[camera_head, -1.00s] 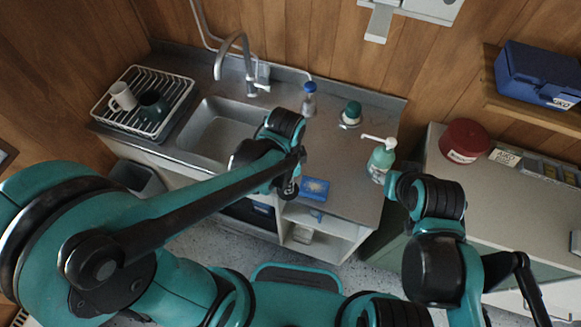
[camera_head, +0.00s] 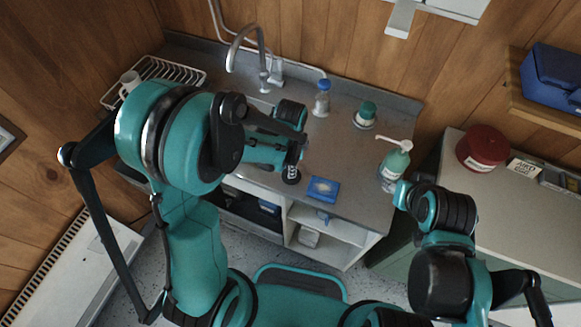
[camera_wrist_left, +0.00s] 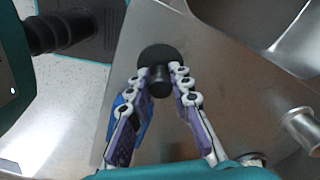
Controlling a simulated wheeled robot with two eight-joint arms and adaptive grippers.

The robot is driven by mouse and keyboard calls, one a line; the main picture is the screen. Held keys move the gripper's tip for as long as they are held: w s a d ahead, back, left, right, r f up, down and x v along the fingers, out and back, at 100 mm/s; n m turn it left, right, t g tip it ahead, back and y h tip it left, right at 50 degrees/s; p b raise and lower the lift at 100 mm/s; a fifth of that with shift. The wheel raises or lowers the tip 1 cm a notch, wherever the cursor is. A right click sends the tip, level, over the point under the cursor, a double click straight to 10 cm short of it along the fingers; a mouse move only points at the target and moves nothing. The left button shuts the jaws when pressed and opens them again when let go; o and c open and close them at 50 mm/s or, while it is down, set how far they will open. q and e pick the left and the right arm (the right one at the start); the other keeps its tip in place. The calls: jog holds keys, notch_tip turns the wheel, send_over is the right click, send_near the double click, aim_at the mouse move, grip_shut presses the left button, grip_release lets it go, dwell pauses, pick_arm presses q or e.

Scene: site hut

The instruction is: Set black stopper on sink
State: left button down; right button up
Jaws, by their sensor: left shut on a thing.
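The black stopper (camera_head: 291,178) is a dark disc with a short knob. My left gripper (camera_head: 295,160) is shut on it, near the counter's front edge, left of the blue sponge. In the left wrist view the stopper (camera_wrist_left: 155,54) sits between the fingertips of my left gripper (camera_wrist_left: 163,74), which grip its knob. I cannot tell whether the disc touches the counter. The sink (camera_head: 262,106) is mostly hidden behind my left arm in the head view. A part of its basin (camera_wrist_left: 288,32) shows at the upper right of the wrist view. My right gripper is out of view.
The blue sponge (camera_head: 323,190) lies on the counter (camera_head: 345,160). A blue-capped bottle (camera_head: 322,99), a green-topped container (camera_head: 365,115) and a soap pump bottle (camera_head: 394,164) stand right of the sink. The faucet (camera_head: 262,65) rises behind it. A dish rack (camera_head: 180,70) is at left.

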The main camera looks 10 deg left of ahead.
pick_arm(q)
jog(key=shift+s, duration=0.1)
jog(key=c, duration=1.4)
grip_release()
jog(key=shift+f, duration=0.1)
jog(key=shift+o, duration=0.2)
jog(key=shift+r, duration=0.5)
notch_tip(320, 180, up, 11)
jog(key=p, duration=0.3)
jog(key=s+a+r+n+t, duration=0.7)
jog(key=s+r+n, duration=0.1)
jog(key=n, duration=0.5)
jog(key=shift+s+a+r, duration=0.25)
jog(key=shift+s+r, duration=0.1)
jog(key=shift+s, duration=0.1)
